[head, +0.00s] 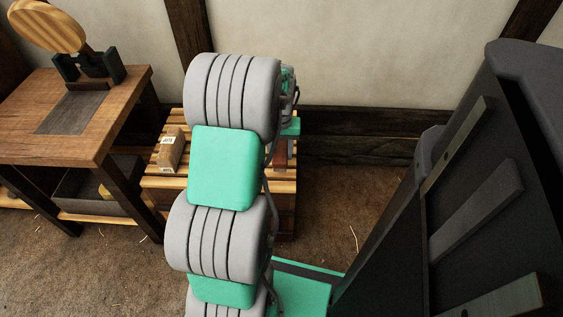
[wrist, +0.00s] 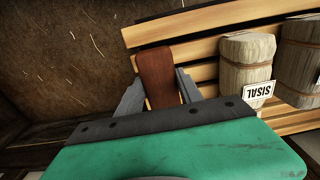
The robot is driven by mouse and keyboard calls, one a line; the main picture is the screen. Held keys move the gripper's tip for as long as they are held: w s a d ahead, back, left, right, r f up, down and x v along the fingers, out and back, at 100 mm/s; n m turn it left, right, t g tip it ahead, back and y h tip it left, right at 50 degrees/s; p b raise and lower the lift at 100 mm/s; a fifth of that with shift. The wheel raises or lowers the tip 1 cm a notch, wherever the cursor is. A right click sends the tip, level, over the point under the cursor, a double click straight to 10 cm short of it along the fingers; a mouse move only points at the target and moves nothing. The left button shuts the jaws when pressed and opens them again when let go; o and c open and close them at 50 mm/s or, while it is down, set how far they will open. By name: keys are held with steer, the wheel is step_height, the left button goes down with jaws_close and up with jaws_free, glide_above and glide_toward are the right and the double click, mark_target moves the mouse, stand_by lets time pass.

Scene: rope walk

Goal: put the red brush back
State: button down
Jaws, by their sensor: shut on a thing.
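My gripper (wrist: 158,88) is shut on a red-brown block-like thing (wrist: 157,68), which I take to be the red brush. One grey finger is on each side of it. Its bristles cannot be made out. In the wrist view it overlaps the end of a slatted wooden rack; whether it touches the slats I cannot tell. In the head view the brush (head: 281,152) shows in part at the rack's right side, and my arm hides most of the gripper.
The slatted rack (head: 160,183) bears a fibre bundle (head: 170,150); the wrist view shows a bundle labelled SISAL (wrist: 247,62) and another beside it (wrist: 300,48). A wooden bench (head: 115,95) stands left, with a dark bin (head: 85,192) below. Floor right of the rack is clear.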

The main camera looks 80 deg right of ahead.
step_height(320, 180, down, 4)
steer(key=shift+s+d+r+b, duration=0.1)
steer(key=shift+s+d+b, duration=0.05)
steer(key=shift+b, duration=0.85)
steer(key=shift+r, duration=0.15)
steer(key=c, duration=0.8)
jaws_free()
steer(key=shift+o, duration=0.2)
